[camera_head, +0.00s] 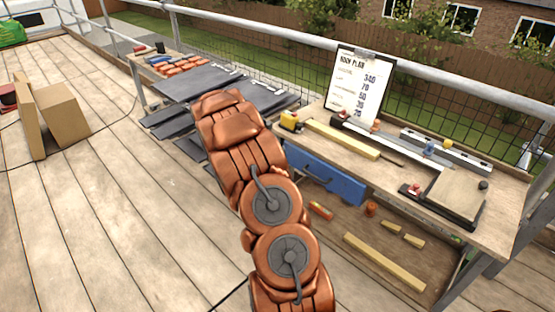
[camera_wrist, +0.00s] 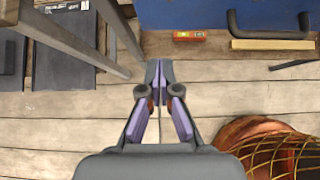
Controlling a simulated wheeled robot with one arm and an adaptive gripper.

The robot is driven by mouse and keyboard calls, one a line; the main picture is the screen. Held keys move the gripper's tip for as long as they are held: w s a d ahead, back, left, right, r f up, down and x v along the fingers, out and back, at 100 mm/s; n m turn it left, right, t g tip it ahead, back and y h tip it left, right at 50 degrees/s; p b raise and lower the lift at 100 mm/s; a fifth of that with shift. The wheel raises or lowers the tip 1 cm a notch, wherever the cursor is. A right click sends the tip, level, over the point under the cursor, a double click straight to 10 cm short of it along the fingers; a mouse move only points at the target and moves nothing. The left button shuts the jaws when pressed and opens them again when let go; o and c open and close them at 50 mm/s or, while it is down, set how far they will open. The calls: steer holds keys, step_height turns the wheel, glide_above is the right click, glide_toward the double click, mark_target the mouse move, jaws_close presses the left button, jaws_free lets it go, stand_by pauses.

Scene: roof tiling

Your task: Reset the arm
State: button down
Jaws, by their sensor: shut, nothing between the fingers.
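My gripper (camera_wrist: 159,84) shows in the wrist view, pointing down over the wooden deck (camera_wrist: 90,125). Its two fingers meet at the tips with nothing between them. In the head view my copper-coloured arm rises from the bottom centre and reaches toward the slates; the gripper itself is hidden there. A rounded copper part with a mesh cover shows at the lower right of the wrist view.
A workbench (camera_head: 483,219) with a roof plan clipboard (camera_head: 357,85) and tools stands right of my arm. Dark slates (camera_head: 195,82) lie beyond.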

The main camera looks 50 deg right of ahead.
steer(key=v, duration=0.5)
steer(key=s+a+r+m+y+p, duration=0.2)
steer(key=s+a+r+m, duration=0.5)
steer(key=a, duration=0.5)
steer(key=s+a+r+m+y+p, duration=0.25)
steer(key=s+a+r, duration=0.35)
steer(key=a+r, duration=0.45)
steer(key=s+a+r+m+y+p, duration=0.1)
steer(key=s+a+m+y, duration=0.1)
steer(key=s+a, duration=0.7)
steer(key=s+a+r+m+y+p, duration=0.1)
steer(key=s+a+m+y, duration=0.1)
steer(key=s+a+m, duration=0.3)
steer(key=s+a, duration=0.4)
steer(key=a, duration=0.5)
steer(key=shift+s+a+r+g, duration=0.3)
steer(key=shift+s+a+g, duration=0.1)
steer(key=shift+d+y, duration=0.2)
steer(key=shift+y, duration=0.05)
